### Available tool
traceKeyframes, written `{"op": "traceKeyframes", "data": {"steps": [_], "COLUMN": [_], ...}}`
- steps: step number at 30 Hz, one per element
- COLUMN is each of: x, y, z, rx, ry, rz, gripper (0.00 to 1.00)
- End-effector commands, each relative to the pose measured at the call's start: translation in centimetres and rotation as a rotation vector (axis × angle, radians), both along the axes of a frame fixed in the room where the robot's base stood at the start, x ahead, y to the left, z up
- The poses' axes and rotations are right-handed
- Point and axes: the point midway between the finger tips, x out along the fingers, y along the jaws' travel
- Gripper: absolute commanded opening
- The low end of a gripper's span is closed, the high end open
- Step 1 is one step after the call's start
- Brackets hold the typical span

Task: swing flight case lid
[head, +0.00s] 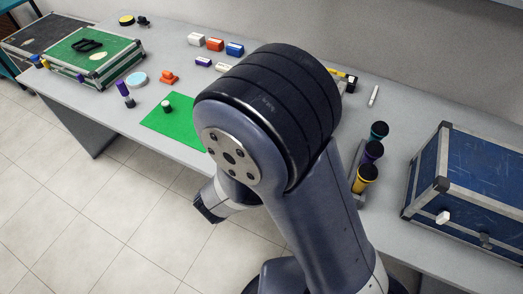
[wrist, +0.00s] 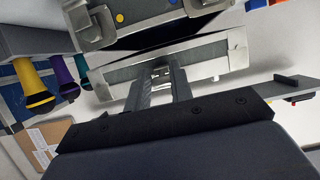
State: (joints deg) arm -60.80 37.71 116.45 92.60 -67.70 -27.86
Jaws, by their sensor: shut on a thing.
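A grey flight case with metal edges fills the top of the wrist view, which looks upside down. Its body (wrist: 145,12) carries metal latches and small coloured dots. Its lid (wrist: 205,62) stands slightly apart from the body, with a dark wedge-shaped gap between them. My gripper (wrist: 160,75) is shut on the middle of the lid's front edge; the fingers partly hide the exact contact. In the head view my arm hides both the gripper and this case.
Yellow, purple and teal torches (head: 368,175) stand beside it, and a blue case (head: 470,180) is at the right. A green mat (head: 180,122), small coloured boxes (head: 214,44) and a green case (head: 95,52) lie to the left on the bench. Tiled floor is clear in front.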

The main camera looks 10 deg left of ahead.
Motion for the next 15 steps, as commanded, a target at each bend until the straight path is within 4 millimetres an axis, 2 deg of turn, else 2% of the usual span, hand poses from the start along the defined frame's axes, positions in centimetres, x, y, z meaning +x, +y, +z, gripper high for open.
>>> {"op": "traceKeyframes", "data": {"steps": [5,15], "x": [-0.1,-0.4], "y": [0.1,0.2], "z": [-0.2,-3.0], "rx": [0.000,-0.002], "ry": [0.000,0.001], "rz": [0.002,0.003], "gripper": [0.07,0.07]}}
